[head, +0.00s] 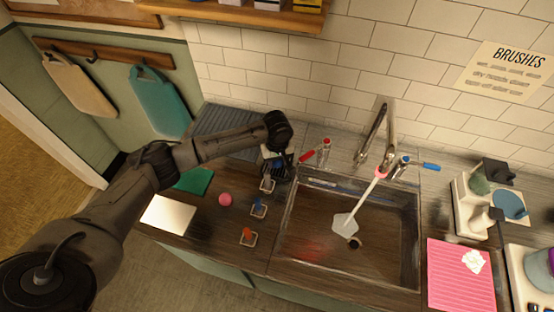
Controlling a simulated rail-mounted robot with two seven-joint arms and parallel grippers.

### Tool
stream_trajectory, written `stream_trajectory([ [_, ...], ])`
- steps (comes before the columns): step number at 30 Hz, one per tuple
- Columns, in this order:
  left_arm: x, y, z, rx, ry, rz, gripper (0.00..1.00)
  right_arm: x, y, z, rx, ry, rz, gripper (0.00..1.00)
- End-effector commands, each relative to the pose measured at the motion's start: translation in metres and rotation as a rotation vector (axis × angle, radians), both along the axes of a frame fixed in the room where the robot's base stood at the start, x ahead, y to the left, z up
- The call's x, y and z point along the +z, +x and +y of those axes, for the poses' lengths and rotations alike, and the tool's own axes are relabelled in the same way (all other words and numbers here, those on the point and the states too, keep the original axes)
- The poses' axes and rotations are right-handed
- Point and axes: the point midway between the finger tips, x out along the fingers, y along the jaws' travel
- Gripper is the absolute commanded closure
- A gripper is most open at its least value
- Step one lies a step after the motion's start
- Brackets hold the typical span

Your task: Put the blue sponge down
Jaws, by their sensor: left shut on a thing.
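My left gripper (278,165) is left of the sink, near its back left corner, and points down over the counter. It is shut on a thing. That thing is mostly hidden by the fingers and wrist, so I cannot make out the blue sponge's shape or whether it touches the counter. Just below the fingers is a small pale holder (267,186) with a dark blue-grey piece. My right gripper is not in view.
The sink (382,262) holds a white brush (346,224). Left of it are a holder with a blue piece (258,209), one with a red piece (248,237), a pink ball (225,199) and a green cloth (194,181). A ribbed drainboard (222,121) lies behind.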

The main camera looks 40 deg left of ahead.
Motion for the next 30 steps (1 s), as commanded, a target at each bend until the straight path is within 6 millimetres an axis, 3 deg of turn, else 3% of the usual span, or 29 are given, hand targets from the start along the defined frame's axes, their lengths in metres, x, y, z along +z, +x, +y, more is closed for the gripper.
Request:
stream_trajectory([
  [5,-0.002,0.0,0.0,0.0,0.0,0.001,0.82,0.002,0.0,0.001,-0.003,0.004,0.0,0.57],
  [6,-0.003,0.0,0.0,0.0,-0.001,0.001,0.58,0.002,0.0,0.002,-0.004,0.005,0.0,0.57],
  [14,-0.003,0.0,0.0,0.0,0.0,0.0,0.34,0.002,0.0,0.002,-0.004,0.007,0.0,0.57],
  [23,0.0,0.0,0.0,0.0,0.0,-0.001,0.34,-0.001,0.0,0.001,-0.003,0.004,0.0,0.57],
  [30,0.036,0.001,-0.001,-0.001,0.0,-0.004,0.34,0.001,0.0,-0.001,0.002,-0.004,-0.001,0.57],
])
